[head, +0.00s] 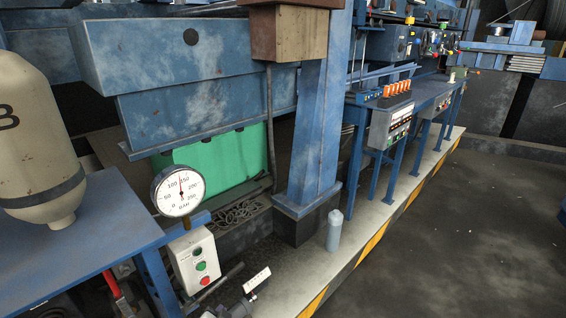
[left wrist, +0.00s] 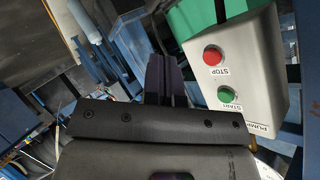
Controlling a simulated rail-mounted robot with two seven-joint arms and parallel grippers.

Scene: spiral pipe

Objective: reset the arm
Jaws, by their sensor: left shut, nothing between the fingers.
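My left gripper (head: 246,296) is small and dark at the bottom edge of the head view, just right of the pump control box (head: 196,262). In the left wrist view its dark fingers (left wrist: 165,68) are together and hold nothing. The pump box (left wrist: 240,72) is right of the fingers there, upside down, apart from them in the picture. Its red STOP button (left wrist: 212,56) and green START button (left wrist: 227,95) face the camera. My right gripper is in neither view.
A round dial gauge (head: 180,191) stands above the pump box. A blue table (head: 105,225) with a beige tank (head: 38,140) is at left. A grey bottle (head: 335,230) stands on the ledge beside a blue column (head: 315,120). The dark floor (head: 450,240) at right is clear.

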